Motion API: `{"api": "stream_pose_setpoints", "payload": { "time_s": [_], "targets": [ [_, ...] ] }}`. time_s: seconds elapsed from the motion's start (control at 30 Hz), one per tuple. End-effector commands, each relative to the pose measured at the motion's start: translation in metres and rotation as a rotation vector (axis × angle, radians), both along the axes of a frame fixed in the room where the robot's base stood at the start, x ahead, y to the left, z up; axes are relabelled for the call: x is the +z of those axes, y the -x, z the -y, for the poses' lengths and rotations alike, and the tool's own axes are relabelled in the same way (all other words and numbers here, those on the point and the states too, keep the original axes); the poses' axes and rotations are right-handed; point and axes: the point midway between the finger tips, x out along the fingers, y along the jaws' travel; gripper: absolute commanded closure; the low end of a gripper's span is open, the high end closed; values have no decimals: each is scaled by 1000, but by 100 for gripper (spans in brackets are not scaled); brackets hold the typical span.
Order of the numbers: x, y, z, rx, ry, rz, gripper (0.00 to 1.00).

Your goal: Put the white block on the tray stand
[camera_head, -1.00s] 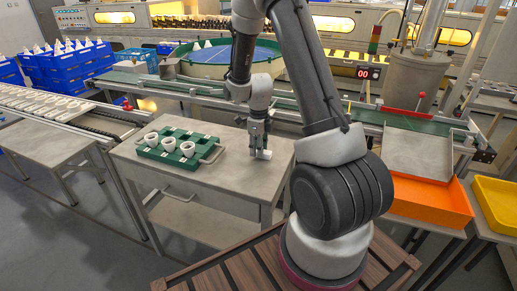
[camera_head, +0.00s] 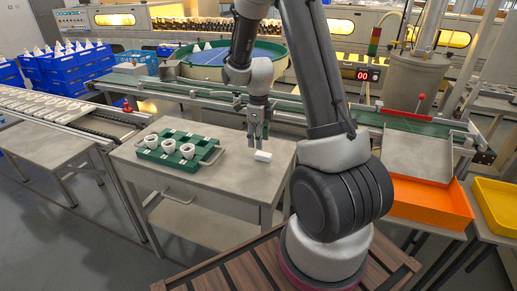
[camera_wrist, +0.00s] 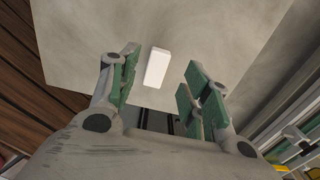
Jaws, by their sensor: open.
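The white block (camera_head: 263,156) lies on the right part of the grey table (camera_head: 232,178) with a lower shelf. In the wrist view the white block (camera_wrist: 156,67) lies on the bare top, ahead of and between the spread green-padded fingers. My gripper (camera_head: 257,144) is open and empty, just above and behind the block, apart from it. In the wrist view my gripper (camera_wrist: 160,85) shows both fingers clear of the block. I cannot tell which surface is the tray stand; a plain low table (camera_head: 45,146) stands at the left.
A green tray (camera_head: 170,160) with several white cups stands on the grey table, left of the block. An orange tray (camera_head: 430,204) and a yellow tray (camera_head: 495,203) are at the right. A conveyor (camera_head: 190,90) runs behind the table. Table top around the block is clear.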

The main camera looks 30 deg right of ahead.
Motion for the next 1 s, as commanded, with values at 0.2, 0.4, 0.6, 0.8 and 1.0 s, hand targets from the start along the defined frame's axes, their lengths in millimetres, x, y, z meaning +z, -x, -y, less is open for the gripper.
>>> {"api": "stream_pose_setpoints", "payload": {
  "time_s": [0.2, 0.4, 0.6, 0.8, 1.0],
  "targets": [
    [45, -1, 0, 0, 0, 3, 52],
    [67, 2, -1, 20, 1, 4, 52],
    [130, 33, -12, 417, 21, 72, 52],
    [208, 112, -30, 1176, 121, 163, 52],
    [244, 194, -42, 1896, 291, 197, 52]
  ]
}}
